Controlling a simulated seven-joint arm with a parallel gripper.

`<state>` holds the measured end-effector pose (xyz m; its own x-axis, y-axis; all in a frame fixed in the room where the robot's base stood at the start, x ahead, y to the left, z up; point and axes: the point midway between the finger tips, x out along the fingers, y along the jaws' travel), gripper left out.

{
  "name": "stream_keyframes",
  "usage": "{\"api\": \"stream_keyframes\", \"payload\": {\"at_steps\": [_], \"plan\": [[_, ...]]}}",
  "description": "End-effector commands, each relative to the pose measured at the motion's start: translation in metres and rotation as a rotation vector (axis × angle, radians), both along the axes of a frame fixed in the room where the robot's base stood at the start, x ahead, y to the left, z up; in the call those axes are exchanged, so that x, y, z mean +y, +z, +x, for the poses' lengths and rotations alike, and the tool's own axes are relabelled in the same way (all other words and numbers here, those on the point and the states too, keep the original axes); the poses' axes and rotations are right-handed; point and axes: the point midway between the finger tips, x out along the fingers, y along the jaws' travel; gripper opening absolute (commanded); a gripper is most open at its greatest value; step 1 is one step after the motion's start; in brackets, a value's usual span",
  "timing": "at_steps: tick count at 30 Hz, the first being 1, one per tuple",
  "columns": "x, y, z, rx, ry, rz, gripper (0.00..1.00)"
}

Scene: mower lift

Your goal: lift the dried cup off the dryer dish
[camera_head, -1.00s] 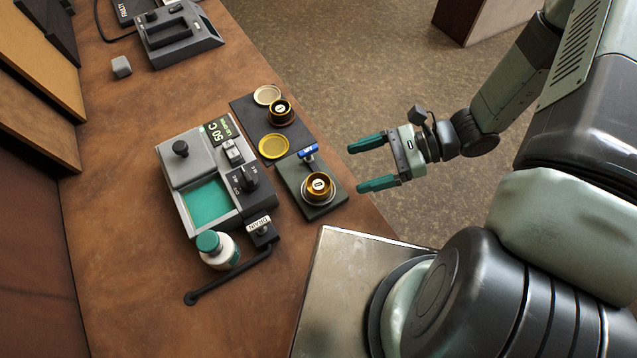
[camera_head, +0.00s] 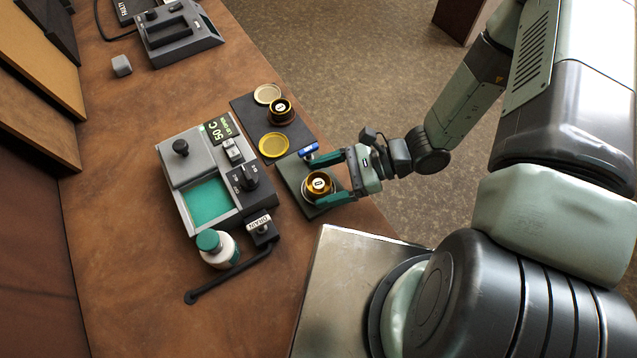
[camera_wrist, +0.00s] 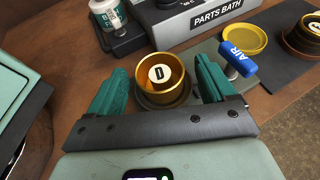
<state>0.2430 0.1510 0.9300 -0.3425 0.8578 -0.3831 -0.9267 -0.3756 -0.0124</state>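The brass-coloured cup (camera_head: 318,184), with a white disc in it, sits in the round dish of the dryer (camera_head: 295,180), near the table's right edge. In the wrist view the cup (camera_wrist: 162,76) shows the letter D on its disc and lies between the two green fingers. My gripper (camera_head: 328,179) is open, with one finger on each side of the cup. In the wrist view my gripper (camera_wrist: 158,92) shows small gaps to the fingers, and whether either touches the cup is hard to tell. The dish rim is partly hidden by the cup.
The blue AIR handle (camera_head: 308,150) stands close to the upper finger. The parts bath (camera_head: 213,175) is left of the dryer. A white bottle (camera_head: 219,250) stands in front.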

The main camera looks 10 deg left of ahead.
Motion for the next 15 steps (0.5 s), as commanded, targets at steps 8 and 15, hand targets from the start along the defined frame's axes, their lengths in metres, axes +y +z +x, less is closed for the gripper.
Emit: {"api": "stream_keyframes", "payload": {"at_steps": [8, 15], "plan": [[-0.0003, 0.0002, 0.0002, 0.000, 0.000, 0.000, 0.40], [-0.0002, 0.0003, 0.0002, 0.000, 0.000, 0.001, 0.25]]}}
